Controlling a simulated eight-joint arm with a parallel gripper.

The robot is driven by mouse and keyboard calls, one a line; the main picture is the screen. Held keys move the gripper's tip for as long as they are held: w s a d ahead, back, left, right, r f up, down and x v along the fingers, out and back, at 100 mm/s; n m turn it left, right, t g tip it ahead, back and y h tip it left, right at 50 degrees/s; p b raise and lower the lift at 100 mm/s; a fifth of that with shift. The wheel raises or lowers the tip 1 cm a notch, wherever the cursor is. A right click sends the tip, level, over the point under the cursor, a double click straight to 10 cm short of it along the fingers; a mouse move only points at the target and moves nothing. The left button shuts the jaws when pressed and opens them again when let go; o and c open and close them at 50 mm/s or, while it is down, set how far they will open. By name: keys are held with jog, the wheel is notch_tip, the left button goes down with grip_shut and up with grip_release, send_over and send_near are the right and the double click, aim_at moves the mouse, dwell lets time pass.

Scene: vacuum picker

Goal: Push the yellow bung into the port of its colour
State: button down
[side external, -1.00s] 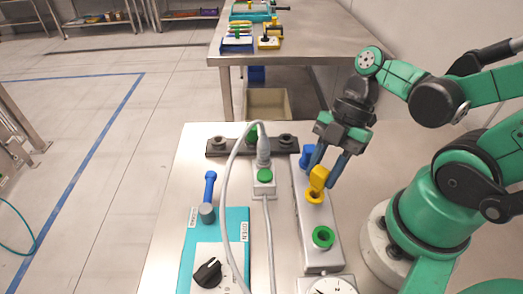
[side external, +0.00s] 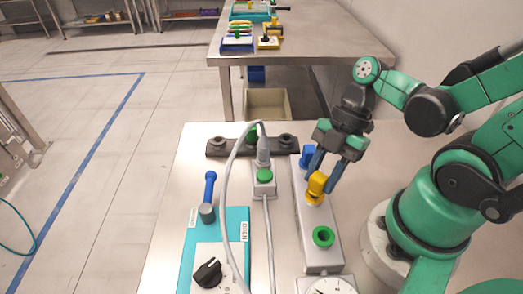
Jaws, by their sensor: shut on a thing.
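The yellow bung (side external: 317,181) is upright between the fingers of my gripper (side external: 323,177), which is shut on it. The bung sits at the yellow-ringed port (side external: 314,199) on the long grey block (side external: 318,246). Its lower end is hidden in or behind the ring, so I cannot tell how deep it is. The green-ringed port (side external: 323,237) on the same block, nearer the camera, is empty.
Left of the block are a grey cable with a plug (side external: 263,150) on a socket box with a green button (side external: 264,175), and a teal panel (side external: 236,220) with a blue-handled lever (side external: 209,190) and black knob (side external: 208,272). A dial (side external: 333,287) lies in front.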

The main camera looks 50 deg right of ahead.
jog(key=shift+f, duration=0.55)
dwell(0.4)
jog(key=shift+c, duration=2.3)
grip_release()
jog(key=v, duration=0.6)
